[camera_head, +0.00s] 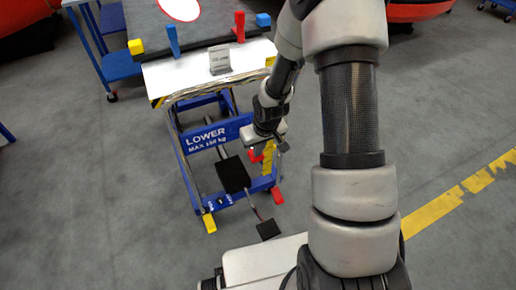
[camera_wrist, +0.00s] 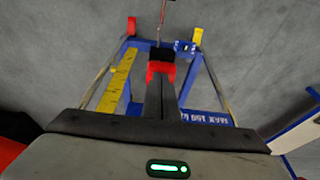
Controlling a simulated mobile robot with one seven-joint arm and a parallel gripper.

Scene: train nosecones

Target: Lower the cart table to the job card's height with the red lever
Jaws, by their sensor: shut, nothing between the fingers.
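The cart table (camera_head: 185,75) stands at upper left in the head view, with a blue frame labelled LOWER MAX 150 kg. A small grey job card (camera_head: 220,60) stands on its top; its writing is too small to read. My gripper (camera_head: 262,152) is shut and empty, pointing down by the cart's near right side. It also shows in the wrist view (camera_wrist: 161,82). Red (camera_head: 254,158) shows at its fingertips, also in the wrist view (camera_wrist: 160,70); I cannot tell whether this is the red lever or the tips themselves. A yellow scale (camera_wrist: 118,85) stands beside the gripper.
A black pedal (camera_head: 233,175) sits low on the cart, with a smaller black pad (camera_head: 268,230) nearer me. A blue trolley (camera_head: 118,65) stands behind.

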